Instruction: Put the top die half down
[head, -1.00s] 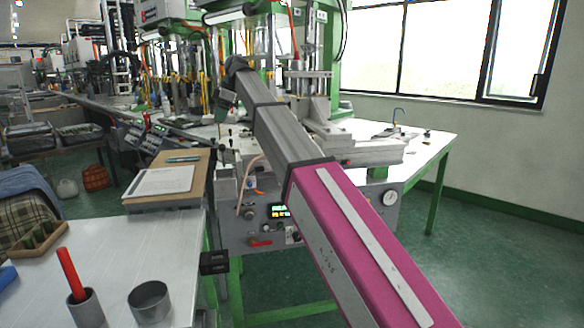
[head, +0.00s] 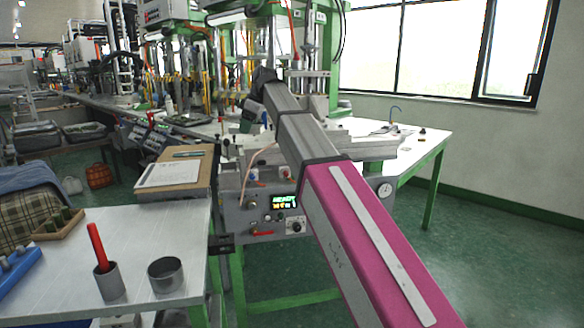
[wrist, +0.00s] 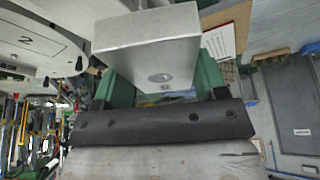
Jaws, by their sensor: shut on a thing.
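The top die half (wrist: 145,45) is a pale grey metal block with a round recess. In the wrist view it sits between the green fingers of my gripper (wrist: 163,78), which is shut on it. In the head view my gripper (head: 250,113) is small and dark green at the far end of my arm, beside the injection machine (head: 262,185). The block cannot be made out clearly there. Whether its underside touches anything is hidden.
A bench (head: 90,255) at left bears a cup with a red stick (head: 111,283), an empty metal cup (head: 166,274) and a blue rack (head: 15,272). A clipboard (head: 168,174) lies left of the machine. A white table (head: 425,142) extends right, mostly clear.

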